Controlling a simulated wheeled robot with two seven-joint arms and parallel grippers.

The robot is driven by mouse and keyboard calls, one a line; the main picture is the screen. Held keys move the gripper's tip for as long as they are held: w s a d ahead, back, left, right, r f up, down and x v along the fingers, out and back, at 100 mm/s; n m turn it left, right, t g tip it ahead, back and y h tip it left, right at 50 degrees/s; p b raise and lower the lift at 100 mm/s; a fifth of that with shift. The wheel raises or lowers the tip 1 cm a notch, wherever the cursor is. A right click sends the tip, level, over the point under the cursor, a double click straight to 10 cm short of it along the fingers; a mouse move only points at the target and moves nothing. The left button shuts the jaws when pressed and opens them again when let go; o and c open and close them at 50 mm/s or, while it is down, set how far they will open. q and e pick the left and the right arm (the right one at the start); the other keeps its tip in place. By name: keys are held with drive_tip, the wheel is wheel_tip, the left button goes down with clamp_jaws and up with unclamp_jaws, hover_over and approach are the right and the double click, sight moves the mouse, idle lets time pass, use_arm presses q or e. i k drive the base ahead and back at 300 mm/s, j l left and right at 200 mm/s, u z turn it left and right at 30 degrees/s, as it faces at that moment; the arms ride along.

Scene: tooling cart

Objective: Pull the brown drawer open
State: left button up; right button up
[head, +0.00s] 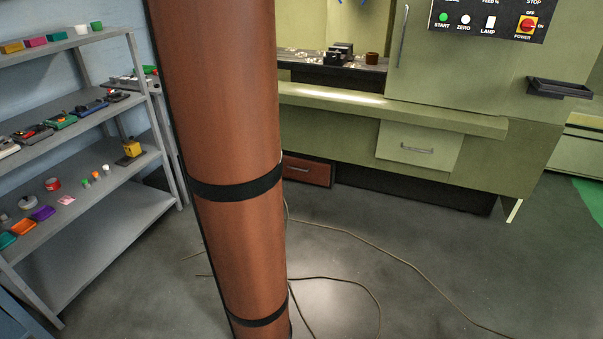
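The brown drawer (308,172) is low in the base of the green machine, right of a tall brown cylinder. Its front looks flush and shut. A small metal handle shows on it, and its left part is hidden behind the cylinder. Neither of my grippers is in view.
The tall brown cylinder (238,110) with black bands stands close in front. The green machine (480,140) has a pale drawer (418,147) with a handle and a control panel (490,17). A grey shelf (100,222) is at left. Cables (345,232) lie on otherwise open floor.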

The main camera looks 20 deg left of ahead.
sight(315, 172)
drive_tip(key=i+l, duration=0.25)
drive_tip(key=i, duration=0.15)
drive_tip(key=i+l, duration=0.2)
drive_tip(key=i, duration=0.25)
drive_tip(key=i+l, duration=0.15)
drive_tip(key=i, duration=0.5)
drive_tip(key=i+l, duration=0.15)
drive_tip(key=i, duration=0.55)
drive_tip(key=i+l+u, duration=0.1)
drive_tip(key=i, duration=0.55)
drive_tip(key=i+j, duration=0.8)
drive_tip(key=i+u, duration=0.05)
drive_tip(key=i, duration=0.05)
